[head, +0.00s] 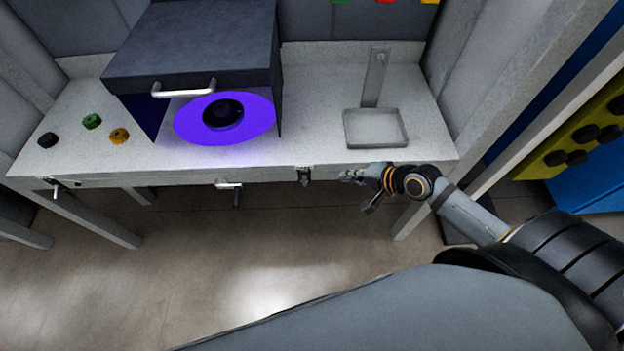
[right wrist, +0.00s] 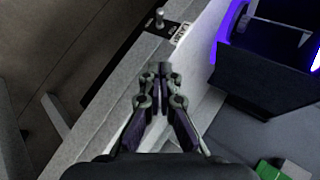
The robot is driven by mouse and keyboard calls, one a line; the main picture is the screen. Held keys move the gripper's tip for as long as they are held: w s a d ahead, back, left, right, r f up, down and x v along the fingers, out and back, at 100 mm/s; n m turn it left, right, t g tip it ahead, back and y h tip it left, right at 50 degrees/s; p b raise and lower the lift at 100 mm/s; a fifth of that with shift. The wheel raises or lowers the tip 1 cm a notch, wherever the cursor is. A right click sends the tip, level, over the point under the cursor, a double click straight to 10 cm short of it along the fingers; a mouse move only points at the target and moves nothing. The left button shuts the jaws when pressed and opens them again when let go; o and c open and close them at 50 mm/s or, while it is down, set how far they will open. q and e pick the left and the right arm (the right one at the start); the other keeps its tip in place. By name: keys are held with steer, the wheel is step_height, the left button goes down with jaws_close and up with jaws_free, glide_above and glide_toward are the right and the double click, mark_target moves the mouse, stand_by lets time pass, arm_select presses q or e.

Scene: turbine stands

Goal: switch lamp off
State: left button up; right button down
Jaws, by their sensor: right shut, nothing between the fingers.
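A violet glow lights a round disc (head: 190,123) under the dark hood (head: 200,45) on the bench, so the lamp looks lit. A small dark switch (head: 304,175) sits on the bench's front edge. In the right wrist view a small toggle (right wrist: 160,18) stands beside a white label (right wrist: 181,33), beyond the fingertips. My right gripper (head: 348,176) is just right of the switch at the front edge, apart from it. It also shows in the right wrist view (right wrist: 166,70), shut and empty. My left gripper is not in view.
A grey tray (head: 376,142) with an upright post stands on the bench (head: 320,80) at the right. Black, green and orange knobs (head: 119,136) sit at the left. A small lever (head: 57,191) and a crank handle (head: 236,195) are on the front edge.

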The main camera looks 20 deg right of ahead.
steer(key=shift+f, duration=0.1)
glide_toward(305, 181)
steer(key=x, duration=0.6)
steer(key=shift+d+f, duration=0.25)
steer(key=shift+d, duration=0.05)
steer(key=shift+w+b, duration=0.15)
steer(key=shift+b, duration=0.15)
